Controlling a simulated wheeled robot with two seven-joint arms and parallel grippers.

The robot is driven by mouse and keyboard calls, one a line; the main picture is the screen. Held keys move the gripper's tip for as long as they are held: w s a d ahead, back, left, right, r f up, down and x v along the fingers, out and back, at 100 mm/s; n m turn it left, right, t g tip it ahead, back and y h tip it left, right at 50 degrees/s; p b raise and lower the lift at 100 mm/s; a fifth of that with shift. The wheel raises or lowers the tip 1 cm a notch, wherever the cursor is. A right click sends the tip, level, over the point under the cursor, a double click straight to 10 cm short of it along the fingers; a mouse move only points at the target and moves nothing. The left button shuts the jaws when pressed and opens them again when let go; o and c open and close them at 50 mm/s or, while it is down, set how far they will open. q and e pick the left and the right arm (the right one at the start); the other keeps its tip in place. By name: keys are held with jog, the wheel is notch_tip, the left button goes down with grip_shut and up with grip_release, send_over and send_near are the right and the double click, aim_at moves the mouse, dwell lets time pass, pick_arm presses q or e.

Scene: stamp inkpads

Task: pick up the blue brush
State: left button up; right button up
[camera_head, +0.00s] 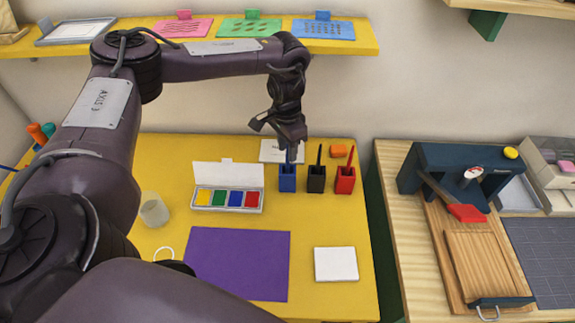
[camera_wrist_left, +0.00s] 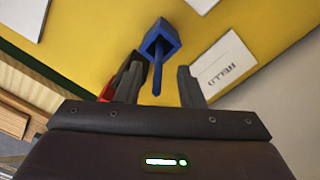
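The blue brush (camera_wrist_left: 157,76) stands in a square blue holder (camera_head: 287,180) on the yellow table; the holder also shows in the left wrist view (camera_wrist_left: 163,38). My left gripper (camera_head: 291,143) is above this holder, pointing down, with the brush's upper end close to the fingers. In the left wrist view, the two fingers of my left gripper (camera_wrist_left: 156,73) are apart, with the blue handle between them and a gap on each side. My right gripper is not in view.
Right of the blue holder stand a black holder (camera_head: 316,183) and a red holder (camera_head: 345,184), each with a brush. A paint box (camera_head: 228,208) with a raised lid lies to the left. A purple sheet (camera_head: 238,263) and a white card (camera_head: 336,264) lie in front.

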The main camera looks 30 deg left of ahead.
pick_arm(q)
jog(key=shift+s+d+f, duration=0.1)
jog(key=shift+d+f, duration=0.05)
jog(key=shift+f, duration=0.3)
grip_shut()
